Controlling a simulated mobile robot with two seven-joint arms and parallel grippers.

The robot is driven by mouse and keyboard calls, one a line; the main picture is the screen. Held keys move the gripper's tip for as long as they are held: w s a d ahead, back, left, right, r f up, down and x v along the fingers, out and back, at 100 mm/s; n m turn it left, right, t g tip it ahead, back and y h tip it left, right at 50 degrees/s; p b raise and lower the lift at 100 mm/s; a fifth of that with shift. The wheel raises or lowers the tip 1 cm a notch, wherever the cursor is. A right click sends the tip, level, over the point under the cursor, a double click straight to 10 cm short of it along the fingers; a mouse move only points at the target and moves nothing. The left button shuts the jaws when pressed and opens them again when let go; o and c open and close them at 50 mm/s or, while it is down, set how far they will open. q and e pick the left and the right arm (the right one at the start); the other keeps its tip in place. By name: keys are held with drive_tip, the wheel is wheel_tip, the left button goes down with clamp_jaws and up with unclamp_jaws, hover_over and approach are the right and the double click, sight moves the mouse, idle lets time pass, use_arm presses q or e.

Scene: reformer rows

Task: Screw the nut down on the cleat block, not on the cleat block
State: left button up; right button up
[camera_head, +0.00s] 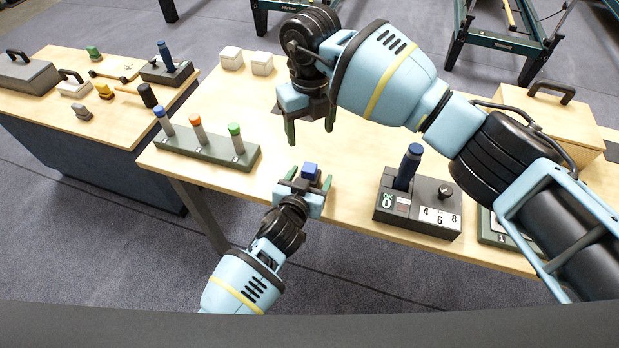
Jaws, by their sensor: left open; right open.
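A small blue block (309,169) shows between the fingertips of my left gripper (308,178), which is open at the front edge of the wooden table. I cannot tell whether the fingers touch it. My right gripper (311,132) is open and empty, pointing down above the table just beyond the blue block. A long grey-green block (205,147) at the left carries three upright posts with blue, orange and green tops. I cannot tell a nut for certain, nor which block is the cleat block.
A dark box with a blue lever (408,165), a knob and number labels stands right of my grippers. Two white cubes (231,58) sit at the back. A wooden box (540,122) stands at the right, partly behind my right arm. A second table (60,106) holds several tools.

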use_arm(q)
drive_tip(key=p+v, duration=0.1)
drive_tip(key=v, duration=0.5)
drive_tip(key=shift+s+r, duration=0.1)
drive_tip(key=shift+s, duration=0.05)
drive_tip(key=shift+v, duration=0.8)
use_arm(e)
drive_tip(key=shift+w+r, duration=0.1)
drive_tip(key=shift+r, duration=1.3)
drive_tip(key=shift+f, duration=0.1)
